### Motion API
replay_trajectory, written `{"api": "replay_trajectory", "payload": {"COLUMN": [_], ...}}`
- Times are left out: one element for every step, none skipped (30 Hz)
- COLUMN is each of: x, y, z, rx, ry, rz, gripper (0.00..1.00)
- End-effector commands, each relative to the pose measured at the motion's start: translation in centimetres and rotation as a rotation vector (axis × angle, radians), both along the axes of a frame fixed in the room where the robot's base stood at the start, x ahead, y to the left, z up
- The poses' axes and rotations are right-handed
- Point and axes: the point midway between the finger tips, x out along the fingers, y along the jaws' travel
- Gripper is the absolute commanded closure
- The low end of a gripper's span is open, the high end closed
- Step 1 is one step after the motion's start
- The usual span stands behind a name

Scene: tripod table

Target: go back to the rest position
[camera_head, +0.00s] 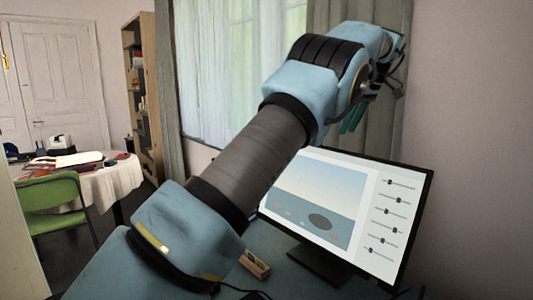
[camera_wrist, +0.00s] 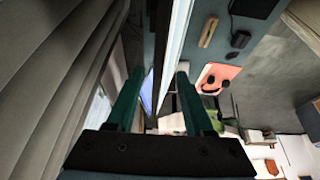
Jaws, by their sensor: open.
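My arm reaches up and to the right across the head view. My gripper (camera_head: 352,117) is at its far end, partly hidden by the wrist, in front of the curtain and above the monitor's top edge. In the wrist view my gripper (camera_wrist: 159,80) shows two green fingers spread apart, with nothing held between them. The monitor (camera_head: 384,252) stands on the desk, and its edge shows as a thin upright strip in the wrist view (camera_wrist: 175,45), beyond the fingers.
The grey curtain (camera_wrist: 45,75) is close on the left in the wrist view. A small wooden block (camera_head: 254,263) lies on the desk (camera_head: 283,244). A round table (camera_head: 120,178) and green chair (camera_head: 52,190) stand at the far left. A bookshelf (camera_head: 142,90) is behind.

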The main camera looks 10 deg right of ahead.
Motion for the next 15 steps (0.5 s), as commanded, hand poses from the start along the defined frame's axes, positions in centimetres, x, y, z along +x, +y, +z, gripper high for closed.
{"api": "replay_trajectory", "payload": {"x": [0.3,0.6,1.1,1.7,2.4,3.4,4.1,4.8,5.7,6.3,6.7,7.1,7.3,7.3,7.3], "y": [0.4,0.7,1.4,2.2,3.2,4.8,6.1,7.6,9.7,11.4,13.0,15.1,16.7,18.3,20.4], "z": [-0.1,-0.1,-0.3,-0.5,-0.8,-1.3,-1.7,-2.2,-3.0,-3.5,-4.1,-4.9,-5.6,-6.2,-7.0], "rx": [0.001,0.001,0.002,0.002,0.003,0.004,0.004,0.003,0.001,-0.002,-0.005,-0.011,-0.014,-0.019,-0.025], "ry": [0.004,0.008,0.016,0.025,0.036,0.052,0.067,0.082,0.103,0.118,0.132,0.149,0.162,0.173,0.187], "rz": [0.000,-0.001,-0.006,-0.010,-0.017,-0.027,-0.038,-0.051,-0.069,-0.083,-0.101,-0.123,-0.139,-0.157,-0.180], "gripper": [0.47,0.47,0.47,0.47,0.47,0.47,0.47,0.47,0.47,0.47,0.47,0.47,0.47,0.47,0.47]}}
